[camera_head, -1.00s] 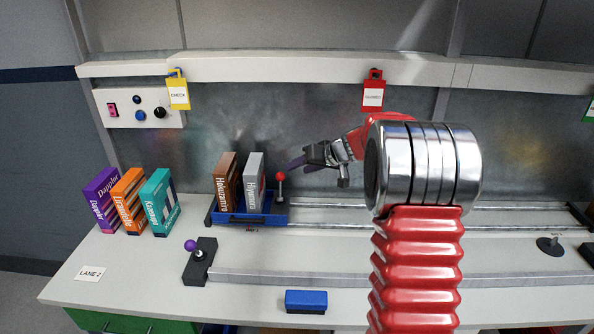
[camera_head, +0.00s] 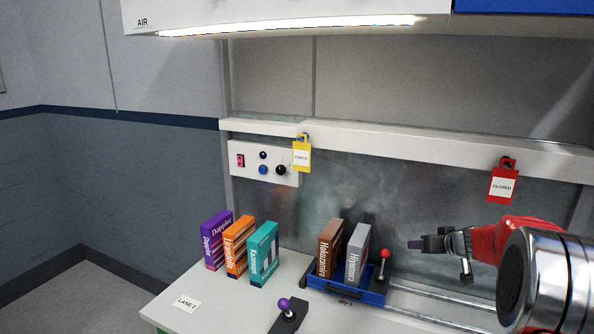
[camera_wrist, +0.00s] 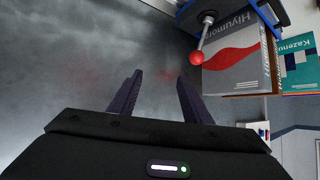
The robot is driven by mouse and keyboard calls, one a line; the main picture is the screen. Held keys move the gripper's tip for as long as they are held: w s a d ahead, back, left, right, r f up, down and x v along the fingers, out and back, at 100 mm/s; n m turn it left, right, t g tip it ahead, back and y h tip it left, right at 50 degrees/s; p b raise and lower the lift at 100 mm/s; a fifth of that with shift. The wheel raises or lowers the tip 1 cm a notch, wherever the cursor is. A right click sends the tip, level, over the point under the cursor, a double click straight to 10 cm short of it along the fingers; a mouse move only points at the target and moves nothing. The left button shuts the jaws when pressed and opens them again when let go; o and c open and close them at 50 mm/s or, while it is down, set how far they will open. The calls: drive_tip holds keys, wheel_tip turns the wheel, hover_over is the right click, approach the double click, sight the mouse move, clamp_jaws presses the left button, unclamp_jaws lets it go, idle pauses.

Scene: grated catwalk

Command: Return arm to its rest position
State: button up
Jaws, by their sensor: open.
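My arm is red and silver and reaches in from the right of the head view. My gripper (camera_head: 416,244) points left, in front of the grey back panel and right of the blue tray. In the wrist view its two dark fingers (camera_wrist: 157,95) stand apart with nothing between them. The blue tray (camera_head: 368,297) holds a brown box (camera_head: 330,248) and a grey box (camera_head: 357,254). A red-knobbed lever (camera_head: 384,262) stands at the tray's right end, left of my fingertips and apart from them. It also shows in the wrist view (camera_wrist: 197,56).
Purple (camera_head: 214,240), orange (camera_head: 237,246) and teal (camera_head: 263,253) boxes stand at the left of the bench. A purple-knobbed lever (camera_head: 285,306) is in front. Yellow (camera_head: 302,154) and red (camera_head: 503,182) tags hang on the white rail (camera_head: 400,148). A lit overhead cabinet (camera_head: 280,20) is above.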

drive_tip(key=s+d+r+m+h, duration=0.1)
drive_tip(key=s+d+r+h, duration=0.1)
drive_tip(key=s+d+h, duration=0.4)
drive_tip(key=s+a+m+g+h, duration=0.1)
drive_tip(key=s+a+g, duration=0.25)
drive_tip(key=s, duration=0.95)
drive_tip(key=s+a+r+n+g+y, duration=0.1)
drive_tip(key=s+a+y, duration=0.4)
drive_tip(key=s+a, duration=2)
drive_tip(key=shift+s+a+r+n+g+y, duration=0.35)
drive_tip(key=shift+a+r+n+g, duration=0.1)
drive_tip(key=shift+r, duration=0.65)
